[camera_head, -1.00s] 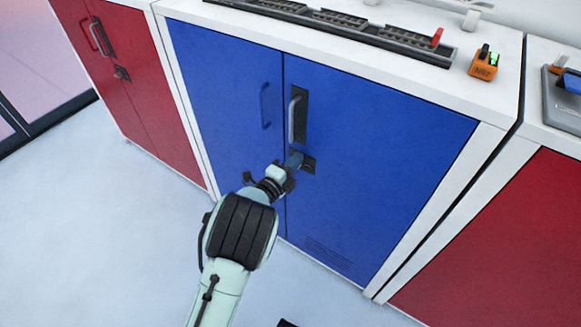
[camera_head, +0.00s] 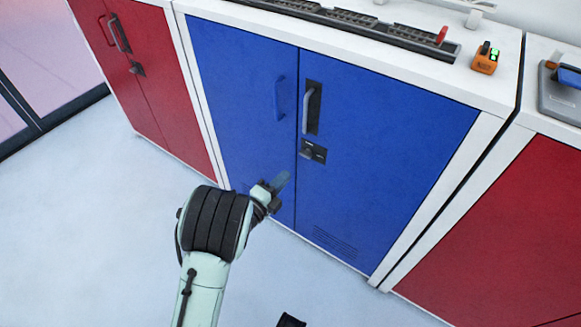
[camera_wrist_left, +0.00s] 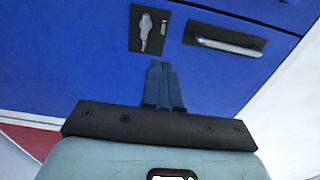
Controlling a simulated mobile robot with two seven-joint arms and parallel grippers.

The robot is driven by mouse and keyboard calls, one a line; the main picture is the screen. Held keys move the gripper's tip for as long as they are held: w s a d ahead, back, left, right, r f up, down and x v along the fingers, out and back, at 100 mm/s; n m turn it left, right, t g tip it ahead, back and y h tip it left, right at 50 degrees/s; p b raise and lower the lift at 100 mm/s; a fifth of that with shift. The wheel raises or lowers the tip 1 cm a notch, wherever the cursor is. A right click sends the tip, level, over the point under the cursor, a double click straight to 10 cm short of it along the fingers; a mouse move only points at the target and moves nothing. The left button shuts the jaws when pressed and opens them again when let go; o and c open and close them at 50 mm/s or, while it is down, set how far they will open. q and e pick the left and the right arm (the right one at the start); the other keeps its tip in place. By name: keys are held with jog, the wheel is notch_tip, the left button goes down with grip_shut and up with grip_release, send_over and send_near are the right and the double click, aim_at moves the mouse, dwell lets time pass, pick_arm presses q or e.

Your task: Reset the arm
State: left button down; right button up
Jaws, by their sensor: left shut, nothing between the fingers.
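My left gripper (camera_head: 281,181) is in front of the blue cabinet (camera_head: 400,130), below and left of its dark latch plate (camera_head: 313,151). In the left wrist view the two fingers of my left gripper (camera_wrist_left: 162,68) are together and empty, apart from the latch (camera_wrist_left: 149,30). My left arm comes up from the bottom of the head view. The blue cabinet doors are closed. A grey handle (camera_head: 311,108) is on the right door, and a blue handle (camera_head: 279,98) is on the left door. My right gripper is not in view.
A red cabinet (camera_head: 165,90) stands at left and another red cabinet (camera_head: 490,230) at right. On the white top are a dark rail strip (camera_head: 370,34) and an orange device (camera_head: 485,60). The pale floor (camera_head: 90,220) at left is clear.

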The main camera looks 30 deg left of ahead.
pick_arm(q)
jog(key=shift+s, duration=0.45)
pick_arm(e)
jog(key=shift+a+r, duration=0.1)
